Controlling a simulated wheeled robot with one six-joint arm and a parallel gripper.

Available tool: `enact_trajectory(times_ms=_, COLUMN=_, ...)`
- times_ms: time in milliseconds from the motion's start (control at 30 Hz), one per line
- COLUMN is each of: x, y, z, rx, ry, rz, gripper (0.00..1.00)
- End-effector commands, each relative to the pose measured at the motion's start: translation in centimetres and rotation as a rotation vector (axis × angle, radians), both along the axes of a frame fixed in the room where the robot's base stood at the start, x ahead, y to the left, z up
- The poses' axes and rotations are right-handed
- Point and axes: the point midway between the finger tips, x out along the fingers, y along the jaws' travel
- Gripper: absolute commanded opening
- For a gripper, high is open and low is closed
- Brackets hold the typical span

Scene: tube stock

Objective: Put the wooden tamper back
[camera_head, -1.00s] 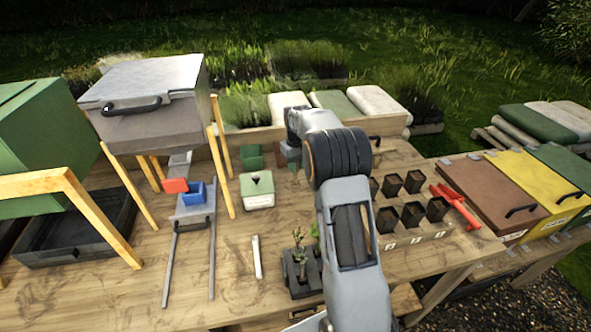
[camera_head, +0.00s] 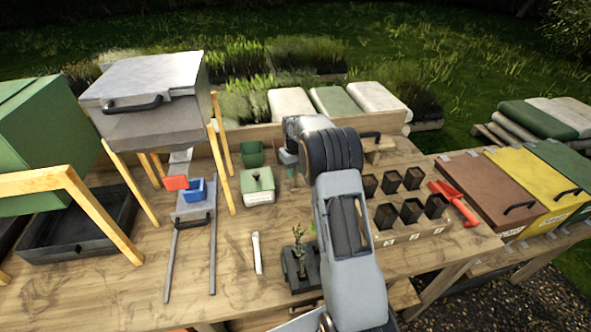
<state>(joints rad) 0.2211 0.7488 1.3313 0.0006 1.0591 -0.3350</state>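My gripper (camera_head: 289,158) is over the back middle of the bench, right of the green cup. It is small and partly hidden by my own wrist, so its fingers and anything between them are unclear. A wooden block with a dark handle (camera_head: 379,147) sits at the back edge, right of my wrist and partly behind it. I cannot tell whether it is the wooden tamper. No other tamper can be made out.
A green box with a knobbed top (camera_head: 258,188) and a green cup (camera_head: 252,153) stand left of my arm. Several black pots (camera_head: 411,210) and a red tool (camera_head: 455,203) are on the right. A seedling tray (camera_head: 301,272) is close to my forearm. Bare wood lies front left.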

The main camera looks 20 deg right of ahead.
Motion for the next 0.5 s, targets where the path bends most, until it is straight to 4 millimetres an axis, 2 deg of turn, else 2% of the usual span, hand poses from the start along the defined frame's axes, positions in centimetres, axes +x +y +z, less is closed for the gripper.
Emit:
enact_trajectory(times_ms=33, x=-0.02, y=0.01, z=-0.01, rx=0.000, ry=0.001, rz=0.000, gripper=0.35)
enact_trajectory(times_ms=233, x=-0.02, y=0.02, z=0.00, rx=0.000, ry=0.001, rz=0.000, gripper=0.54)
enact_trajectory(times_ms=500, x=-0.01, y=0.01, z=0.30, rx=0.000, ry=0.000, rz=0.000, gripper=0.54)
